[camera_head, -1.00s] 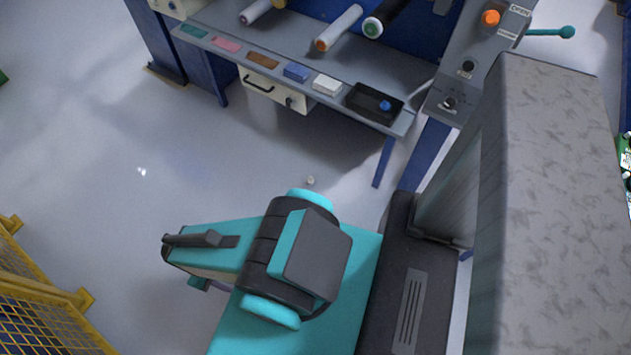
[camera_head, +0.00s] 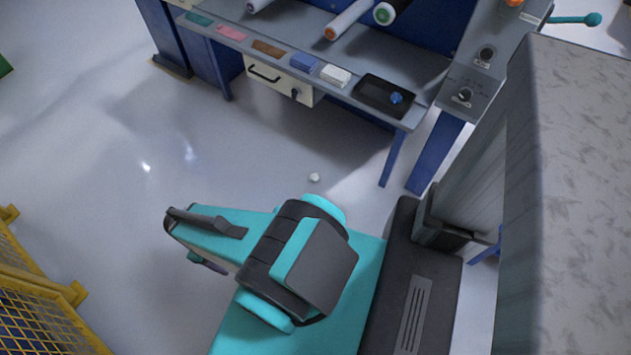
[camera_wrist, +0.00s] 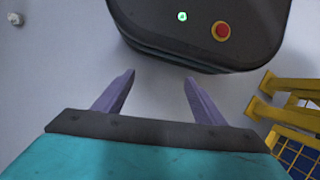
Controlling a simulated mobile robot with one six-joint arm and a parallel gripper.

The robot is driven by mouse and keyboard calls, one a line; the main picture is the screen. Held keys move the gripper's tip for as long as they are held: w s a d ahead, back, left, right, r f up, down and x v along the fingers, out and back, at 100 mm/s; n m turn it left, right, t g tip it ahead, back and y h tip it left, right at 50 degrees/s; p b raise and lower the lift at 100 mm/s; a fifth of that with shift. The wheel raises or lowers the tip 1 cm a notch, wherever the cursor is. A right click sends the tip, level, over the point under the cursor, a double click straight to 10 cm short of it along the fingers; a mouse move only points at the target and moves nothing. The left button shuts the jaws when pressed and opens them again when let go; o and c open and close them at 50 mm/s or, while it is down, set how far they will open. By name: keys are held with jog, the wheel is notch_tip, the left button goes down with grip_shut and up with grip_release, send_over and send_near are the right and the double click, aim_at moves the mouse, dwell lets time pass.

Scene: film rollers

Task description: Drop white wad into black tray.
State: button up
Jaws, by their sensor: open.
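The small white wad (camera_head: 314,177) lies on the grey floor in front of the bench, beyond my arm in the head view. It also shows at the top left of the wrist view (camera_wrist: 15,19). The black tray (camera_head: 384,96) sits at the right end of the bench shelf and holds a small blue object (camera_head: 396,98). My gripper (camera_wrist: 158,77) is open and empty, its two purple fingers apart over the floor and well away from the wad. In the head view the fingers are mostly hidden by my arm.
The bench shelf (camera_head: 270,62) carries several coloured blocks left of the tray, with rollers behind. A blue bench leg (camera_head: 394,158) stands right of the wad. A yellow mesh fence (camera_head: 40,300) is at the lower left. Open floor lies left of the wad.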

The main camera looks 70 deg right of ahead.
jog(key=w+d+f+n+t+b, duration=0.1)
jog(key=w+d+f+b, duration=0.25)
jog(key=d, duration=0.35)
jog(key=w+d+f+n+b, duration=0.1)
jog(key=w+d+f+b, duration=0.1)
jog(key=d+f+b, duration=0.35)
jog(key=n+h+b, duration=0.3)
jog(key=n+b, duration=0.2)
jog(key=b, duration=1.7)
send_near(314, 175)
jog(key=v, duration=0.3)
jog(key=shift+r, duration=0.1)
jog(key=shift+b+x, duration=1.9)
jog(key=shift+x, duration=2.4)
